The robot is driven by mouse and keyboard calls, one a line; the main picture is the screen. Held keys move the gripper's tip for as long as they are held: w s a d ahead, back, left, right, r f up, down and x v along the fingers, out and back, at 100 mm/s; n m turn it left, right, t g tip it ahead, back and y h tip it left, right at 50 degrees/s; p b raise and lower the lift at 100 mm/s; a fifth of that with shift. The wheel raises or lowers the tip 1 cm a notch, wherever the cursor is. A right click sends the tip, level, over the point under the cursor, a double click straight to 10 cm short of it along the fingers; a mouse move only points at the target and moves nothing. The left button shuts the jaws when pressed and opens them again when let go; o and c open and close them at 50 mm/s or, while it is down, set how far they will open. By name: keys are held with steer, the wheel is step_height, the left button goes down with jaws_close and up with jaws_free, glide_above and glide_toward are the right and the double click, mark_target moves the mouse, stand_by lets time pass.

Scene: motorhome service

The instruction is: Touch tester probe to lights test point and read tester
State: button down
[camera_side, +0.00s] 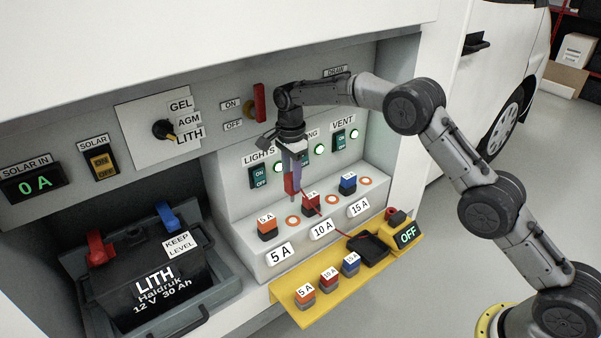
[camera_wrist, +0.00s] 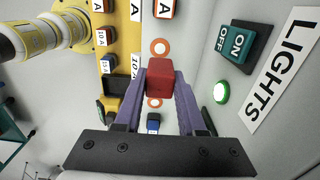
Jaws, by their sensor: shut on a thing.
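My gripper (camera_side: 291,163) is shut on the red tester probe (camera_side: 291,184), which points down above the orange-ringed lights test point (camera_side: 292,221). A small gap seems to show between tip and ring. In the wrist view the red probe body (camera_wrist: 160,78) sits between my fingers and hides its own tip; the ring (camera_wrist: 160,47) shows just beyond it. A red lead runs from the probe towards the tester (camera_side: 407,235), whose display reads OFF. The LIGHTS switch (camera_side: 258,176) has a lit green lamp (camera_side: 281,170) beside it.
An orange 5 A fuse (camera_side: 267,226) and a red 10 A fuse (camera_side: 311,203) flank the test point. The yellow shelf (camera_side: 340,296) carries spare fuses and a black tray (camera_side: 370,247). A battery (camera_side: 150,277) stands at left. My arm reaches in from the right.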

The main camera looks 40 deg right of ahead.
mark_target(292, 198)
steer(key=shift+f, duration=0.1)
steer(key=shift+f, duration=2.8)
steer(key=shift+f, duration=0.3)
steer(key=shift+f, duration=0.3)
stand_by(1.5)
